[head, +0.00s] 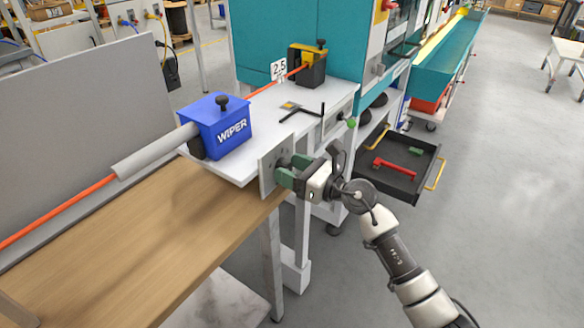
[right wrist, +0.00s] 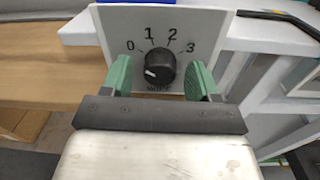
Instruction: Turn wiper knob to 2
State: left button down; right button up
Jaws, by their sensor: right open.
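The black round wiper knob (right wrist: 159,68) sits on a light plate (right wrist: 113,33) marked 0, 1, 2 and 3. Its white pointer mark faces the lower left, below the 0. My right gripper (right wrist: 159,72) is open, with one green finger on each side of the knob and a visible gap to both. In the head view my right gripper (head: 293,171) is at the plate (head: 267,168), which stands at the table's front corner; the knob is hidden there. The blue WIPER box (head: 216,124) stands on the white table. My left gripper is not in view.
An orange cable (head: 60,215) runs through a grey tube (head: 155,152) and the WIPER box toward a yellow-black device (head: 308,65). A wooden bench (head: 150,235) is at left. An open dark drawer (head: 405,180) with tools lies right of my gripper.

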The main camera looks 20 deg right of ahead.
jog(key=c, duration=0.9)
